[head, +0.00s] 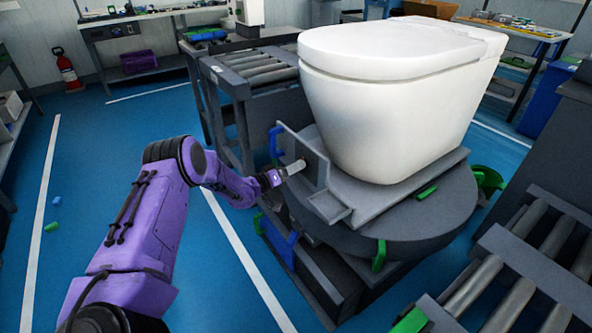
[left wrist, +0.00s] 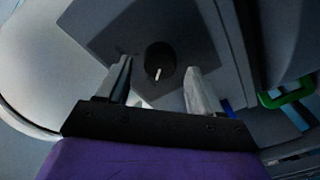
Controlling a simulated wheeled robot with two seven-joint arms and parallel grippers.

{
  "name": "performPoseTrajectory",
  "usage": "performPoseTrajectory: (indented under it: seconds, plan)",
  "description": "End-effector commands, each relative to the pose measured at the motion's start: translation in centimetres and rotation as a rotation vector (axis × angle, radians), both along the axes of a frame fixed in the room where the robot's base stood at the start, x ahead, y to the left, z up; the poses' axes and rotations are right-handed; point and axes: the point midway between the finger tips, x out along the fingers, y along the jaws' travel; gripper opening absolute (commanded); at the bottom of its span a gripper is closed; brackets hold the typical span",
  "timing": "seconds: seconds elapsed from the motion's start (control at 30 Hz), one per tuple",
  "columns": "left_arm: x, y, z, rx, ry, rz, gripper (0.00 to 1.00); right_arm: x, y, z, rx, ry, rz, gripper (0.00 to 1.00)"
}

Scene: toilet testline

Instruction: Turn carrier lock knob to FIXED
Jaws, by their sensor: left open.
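The carrier lock knob (left wrist: 160,60) is a round black knob with a white pointer mark, on a grey plate. In the left wrist view it sits just beyond and between the fingertips of my left gripper (left wrist: 158,82). The fingers are apart, one on each side, and I cannot tell whether they touch it. In the head view my left gripper (head: 292,168) is at the upright plate of the grey carrier (head: 377,208), and the knob is hidden there. Any label by the knob is too small to read. My right gripper is not in view.
A white toilet (head: 390,115) stands on the carrier, which rests on a round grey turntable (head: 420,222). Roller conveyors (head: 530,265) lie at the lower right and behind the carrier. Green and blue handles stick out around the turntable. Blue floor at the left is mostly clear.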

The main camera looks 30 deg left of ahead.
Motion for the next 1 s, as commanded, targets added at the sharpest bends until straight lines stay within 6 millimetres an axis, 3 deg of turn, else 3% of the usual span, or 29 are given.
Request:
performPoseTrajectory:
  seconds: [0.13,0.4,0.57,1.0]
  plan:
    - [1.25,-0.48,-0.11,0.0,0.001,-0.001,0.66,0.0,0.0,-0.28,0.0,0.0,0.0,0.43]
    - [1.45,-0.56,0.01,-0.001,0.0,0.0,0.63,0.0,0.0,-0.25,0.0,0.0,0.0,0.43]
    - [1.43,-0.55,0.0,-0.001,0.0,0.0,0.1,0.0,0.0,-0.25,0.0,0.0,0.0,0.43]
    - [1.41,-0.58,-0.11,0.069,-0.028,0.0,0.1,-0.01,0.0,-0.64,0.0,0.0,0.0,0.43]
